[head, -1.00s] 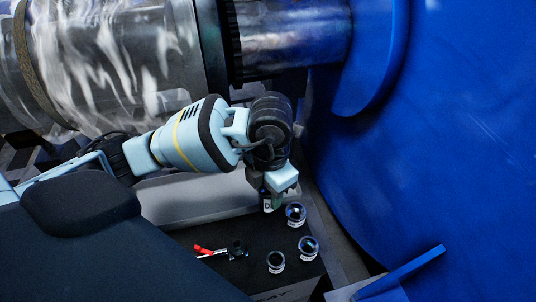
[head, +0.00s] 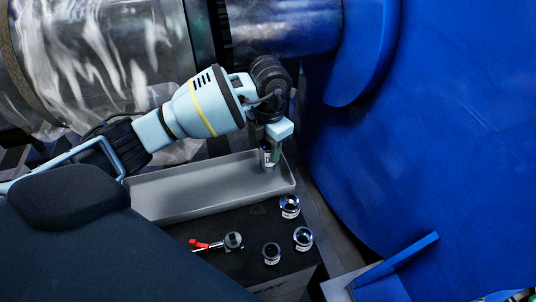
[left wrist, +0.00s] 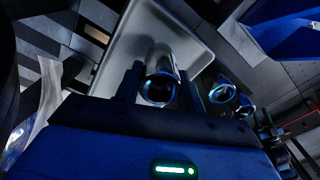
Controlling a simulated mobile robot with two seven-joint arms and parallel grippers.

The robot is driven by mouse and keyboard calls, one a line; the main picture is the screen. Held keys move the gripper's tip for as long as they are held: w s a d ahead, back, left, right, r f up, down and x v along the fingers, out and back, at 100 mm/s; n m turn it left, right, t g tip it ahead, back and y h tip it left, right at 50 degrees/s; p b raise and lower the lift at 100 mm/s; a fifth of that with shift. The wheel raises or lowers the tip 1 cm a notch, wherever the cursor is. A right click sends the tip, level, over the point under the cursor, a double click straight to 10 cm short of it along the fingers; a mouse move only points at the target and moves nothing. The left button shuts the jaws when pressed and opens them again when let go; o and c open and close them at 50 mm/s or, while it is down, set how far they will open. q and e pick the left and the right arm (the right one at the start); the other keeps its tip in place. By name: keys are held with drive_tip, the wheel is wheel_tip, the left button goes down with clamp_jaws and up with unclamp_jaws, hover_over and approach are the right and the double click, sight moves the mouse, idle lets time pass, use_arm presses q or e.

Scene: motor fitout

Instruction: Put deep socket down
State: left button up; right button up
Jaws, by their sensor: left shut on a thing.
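My left gripper (head: 270,158) points down over the right end of a grey tray (head: 165,205) in the head view. It is shut on the deep socket (head: 266,159), a dark, shiny cylinder with a small white label. In the left wrist view the socket's round, open end (left wrist: 159,89) shows between the two fingers, with the tray (left wrist: 123,50) beyond it. The socket appears upright and within the tray's outline. I cannot tell whether its lower end touches the tray floor. My right gripper is not in view.
Several shorter sockets, one of them here (head: 303,239), stand on a black surface (head: 215,226) in front of the tray. A red-handled ratchet (head: 215,243) lies beside them. A large blue housing (head: 430,140) rises at the right, and a metal shaft (head: 285,30) lies behind. The tray's left part is empty.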

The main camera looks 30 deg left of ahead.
sight(268, 156)
use_arm(q)
drive_tip(key=shift+s+f, duration=0.1)
drive_tip(key=shift+f, duration=1.4)
drive_tip(key=shift+f, duration=0.2)
drive_tip(key=o, duration=1.2)
drive_tip(key=shift+r, duration=0.1)
wheel_tip(268, 156, up, 12)
drive_tip(key=shift+r+p, duration=0.1)
drive_tip(key=shift+p, duration=0.25)
